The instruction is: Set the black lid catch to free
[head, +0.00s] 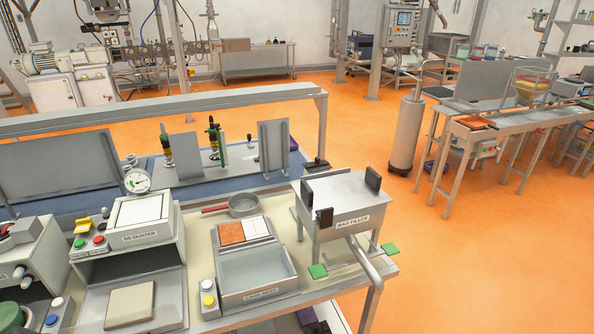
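No part labelled as a lid catch can be made out. The bag filler (338,203), a grey metal box on legs, stands at the right end of the near bench. It carries one upright black block (373,177) at its back right edge and another black block (324,218) at its front left. I cannot tell whether either is the lid catch, or how a catch is set. The de-duster (131,240), a grey box with a pale top panel, stands left of centre. Neither of my grippers is in view.
Green pads (318,271) and a bent pipe are at the filler's base. A metal rail (200,103) runs behind.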

